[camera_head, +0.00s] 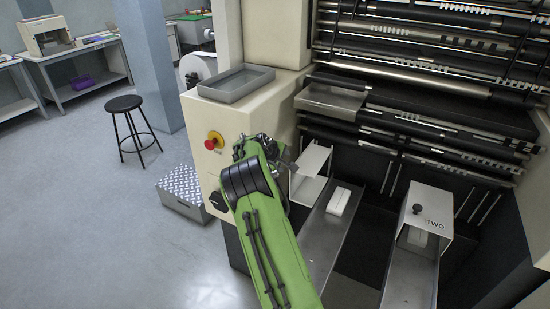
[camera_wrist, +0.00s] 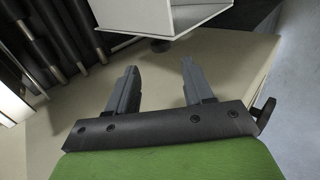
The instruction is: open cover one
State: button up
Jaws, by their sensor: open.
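Cover one is the left white box-like cover (camera_head: 309,162). It stands tilted up, with its hollow inside facing the head camera, and the left metal channel (camera_head: 318,235) below is uncovered. In the wrist view the cover (camera_wrist: 150,14) is at the top, with its dark round knob (camera_wrist: 160,45) below its edge. My gripper (camera_wrist: 159,66) is open and empty. Its fingertips point towards the knob and appear apart from it. In the head view my green arm hides most of the gripper and the knob.
A white packet (camera_head: 339,201) lies in the left channel. The cover marked TWO (camera_head: 427,212) sits down over the right channel (camera_head: 410,280). Dark rollers fill the back.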

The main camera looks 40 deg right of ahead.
jog(key=v, duration=0.7)
jog(key=shift+r, duration=0.15)
jog(key=shift+a, duration=0.2)
